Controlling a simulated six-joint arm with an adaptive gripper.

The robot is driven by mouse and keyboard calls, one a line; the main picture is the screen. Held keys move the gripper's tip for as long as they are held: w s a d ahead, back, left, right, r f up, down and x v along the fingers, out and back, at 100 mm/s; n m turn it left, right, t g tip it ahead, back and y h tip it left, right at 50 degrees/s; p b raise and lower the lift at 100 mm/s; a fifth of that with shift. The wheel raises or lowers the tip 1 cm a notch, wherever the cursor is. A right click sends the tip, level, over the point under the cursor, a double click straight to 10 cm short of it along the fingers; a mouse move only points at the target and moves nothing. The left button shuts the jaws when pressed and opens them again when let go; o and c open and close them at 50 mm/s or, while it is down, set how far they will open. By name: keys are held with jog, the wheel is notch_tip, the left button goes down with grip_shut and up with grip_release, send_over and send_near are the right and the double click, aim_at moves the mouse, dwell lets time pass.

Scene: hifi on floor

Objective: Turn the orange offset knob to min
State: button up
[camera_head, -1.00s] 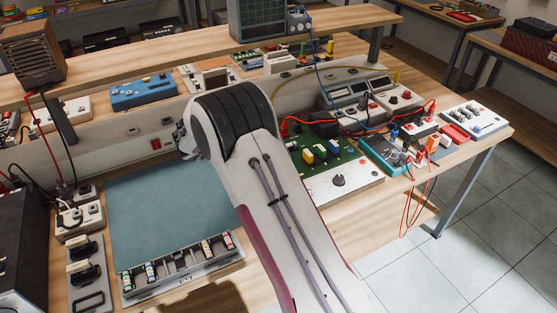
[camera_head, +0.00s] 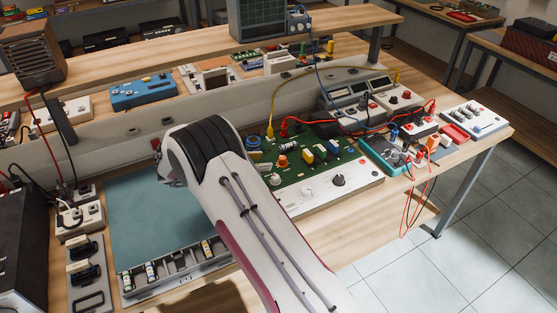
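My arm reaches over the bench, and its gripper (camera_head: 166,174) shows only as a small dark piece past the wrist's left side, above the teal mat. The fingertips are mostly hidden, so I cannot tell their opening or whether they touch anything. A green circuit board (camera_head: 290,172) on a white panel (camera_head: 358,178) lies to the right of my wrist. The panel's front strip has a black knob (camera_head: 338,180) and a white knob (camera_head: 307,193).
The teal mat (camera_head: 135,215) is mostly clear. A parts tray (camera_head: 180,275) lies at its front edge. A teal multimeter (camera_head: 385,154) with red and black leads is right of the board. A yellow cable (camera_head: 272,105) rises from the board.

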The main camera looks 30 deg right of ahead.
aim_at(279, 166)
jog(key=shift+d, duration=0.1)
jog(key=shift+x, duration=3.8)
grip_shut()
